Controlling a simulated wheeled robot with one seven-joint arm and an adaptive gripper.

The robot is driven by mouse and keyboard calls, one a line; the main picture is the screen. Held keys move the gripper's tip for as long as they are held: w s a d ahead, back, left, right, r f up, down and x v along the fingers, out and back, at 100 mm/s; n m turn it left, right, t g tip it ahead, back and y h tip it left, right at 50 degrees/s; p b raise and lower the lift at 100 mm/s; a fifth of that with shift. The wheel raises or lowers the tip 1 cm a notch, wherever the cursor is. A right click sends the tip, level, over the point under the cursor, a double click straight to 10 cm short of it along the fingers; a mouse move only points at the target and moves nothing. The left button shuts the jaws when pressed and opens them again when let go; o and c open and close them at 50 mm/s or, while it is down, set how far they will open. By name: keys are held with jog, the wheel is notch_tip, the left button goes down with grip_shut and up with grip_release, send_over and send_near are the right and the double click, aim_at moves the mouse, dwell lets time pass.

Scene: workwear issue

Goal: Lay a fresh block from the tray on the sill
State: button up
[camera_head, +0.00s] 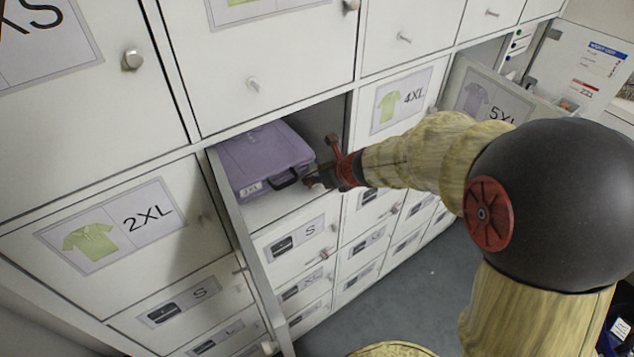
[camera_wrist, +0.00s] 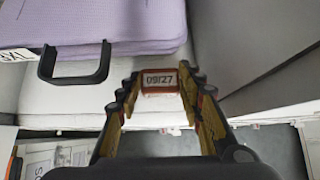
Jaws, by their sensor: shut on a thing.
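My gripper (camera_wrist: 161,88) is shut on a small orange-brown block (camera_wrist: 160,90) with a white label reading "09/27". In the head view my gripper (camera_head: 318,180) is at the mouth of an open compartment, right of a purple case; the block cannot be made out there. The white sill (camera_wrist: 95,100) is the compartment floor in front of and beside the case. The block appears over its right part; whether it touches cannot be told. I cannot clearly identify the tray.
The purple folded case (camera_head: 262,160) with a dark handle fills the left of the compartment, close to my gripper. The compartment's open door (camera_head: 240,235) hangs at left. Another door marked 5XL (camera_head: 490,100) stands ajar at right. Closed lockers surround them.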

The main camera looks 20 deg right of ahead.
jog(key=shift+f, duration=0.95)
jog(key=shift+f+b, duration=0.1)
jog(key=shift+b, duration=0.2)
jog(key=shift+f, duration=0.15)
jog(key=o, duration=0.9)
jog(key=shift+o, duration=0.2)
